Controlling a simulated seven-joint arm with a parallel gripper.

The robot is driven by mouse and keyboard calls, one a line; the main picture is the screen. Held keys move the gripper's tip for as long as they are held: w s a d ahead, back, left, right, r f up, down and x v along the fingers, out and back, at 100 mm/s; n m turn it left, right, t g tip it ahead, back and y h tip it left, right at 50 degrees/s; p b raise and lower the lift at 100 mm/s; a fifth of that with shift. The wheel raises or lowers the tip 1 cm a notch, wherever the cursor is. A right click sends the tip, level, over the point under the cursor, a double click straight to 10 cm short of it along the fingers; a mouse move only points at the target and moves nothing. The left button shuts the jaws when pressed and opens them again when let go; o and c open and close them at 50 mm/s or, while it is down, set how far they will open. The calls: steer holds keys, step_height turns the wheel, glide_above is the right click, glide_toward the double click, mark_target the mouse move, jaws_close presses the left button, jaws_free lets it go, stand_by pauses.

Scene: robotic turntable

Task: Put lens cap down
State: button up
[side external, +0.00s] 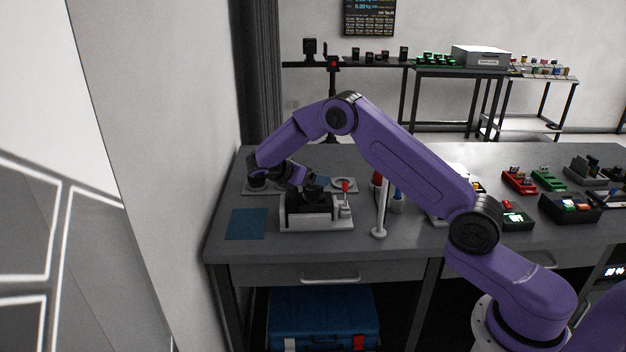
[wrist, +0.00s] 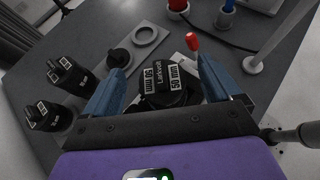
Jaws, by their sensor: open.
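In the wrist view my gripper (wrist: 162,67) is open, with one blue finger on each side of a black lens labelled "50 mm Larkvolt" (wrist: 158,75). I cannot tell whether the fingers touch it. In the side external view my gripper (side external: 300,178) is low over the grey clamp fixture (side external: 318,222), which has a red-tipped lever (side external: 345,187). A small black round piece (wrist: 118,58), possibly the lens cap, lies on a grey plate beyond the left finger. I cannot confirm that it is the cap. No cap is visibly held.
Two black labelled lenses (wrist: 66,74) (wrist: 47,112) stand left of my gripper. A grey ring holder (wrist: 146,37) lies behind. A blue mat (side external: 247,224) lies on the table's front left. A white post (side external: 381,205) and red and green trays (side external: 520,181) stand to the right.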

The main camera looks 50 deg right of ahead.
steer(key=shift+d, duration=0.1)
steer(key=c, duration=1.2)
steer(key=shift+c, duration=0.2)
